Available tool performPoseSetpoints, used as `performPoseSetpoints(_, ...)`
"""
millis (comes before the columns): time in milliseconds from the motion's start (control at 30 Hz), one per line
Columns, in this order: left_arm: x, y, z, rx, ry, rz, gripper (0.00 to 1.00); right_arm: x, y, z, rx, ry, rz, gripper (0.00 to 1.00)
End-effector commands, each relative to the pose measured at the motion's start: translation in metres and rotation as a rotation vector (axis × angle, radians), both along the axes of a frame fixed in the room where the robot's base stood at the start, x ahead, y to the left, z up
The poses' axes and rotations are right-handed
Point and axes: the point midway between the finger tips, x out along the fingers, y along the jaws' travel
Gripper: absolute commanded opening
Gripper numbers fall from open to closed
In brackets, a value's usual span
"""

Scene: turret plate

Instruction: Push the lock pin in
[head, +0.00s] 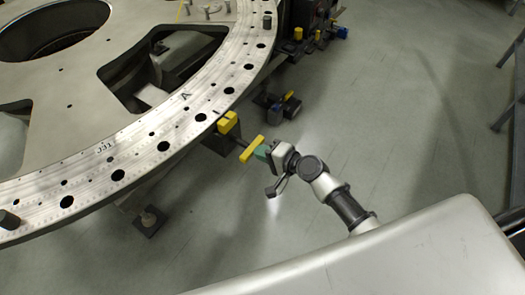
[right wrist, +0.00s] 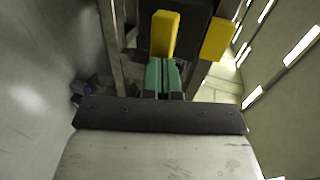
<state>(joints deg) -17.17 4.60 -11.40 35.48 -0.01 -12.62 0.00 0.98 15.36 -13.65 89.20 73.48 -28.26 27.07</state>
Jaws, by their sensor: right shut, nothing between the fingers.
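The lock pin (head: 251,149) has a yellow cross handle and a thin dark shaft that runs toward a dark block under the rim of the turret plate (head: 150,140). A yellow piece (head: 228,122) sits on that block at the rim. My right gripper (head: 262,151), with green fingers, is shut and empty just behind the handle. In the right wrist view the shut fingers (right wrist: 162,76) point at the yellow handle (right wrist: 165,36); I cannot tell whether they touch it. The yellow piece (right wrist: 218,40) also shows there. My left gripper is out of view.
A small dark and yellow device (head: 284,104) stands beyond the pin. Grey floor (head: 390,110) is clear to the right.

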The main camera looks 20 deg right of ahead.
Motion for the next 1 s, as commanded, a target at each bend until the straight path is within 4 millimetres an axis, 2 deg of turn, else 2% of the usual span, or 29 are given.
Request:
performPoseSetpoints(267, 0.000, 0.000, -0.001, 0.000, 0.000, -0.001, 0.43, 0.003, 0.002, 0.000, 0.001, -0.001, 0.000, 0.00)
performPoseSetpoints(533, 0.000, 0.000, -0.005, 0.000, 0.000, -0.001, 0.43, 0.030, 0.023, 0.000, 0.000, -0.002, 0.000, 0.00)
performPoseSetpoints(1000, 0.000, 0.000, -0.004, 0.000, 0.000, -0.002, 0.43, 0.030, 0.026, 0.001, 0.002, -0.002, 0.001, 0.00)
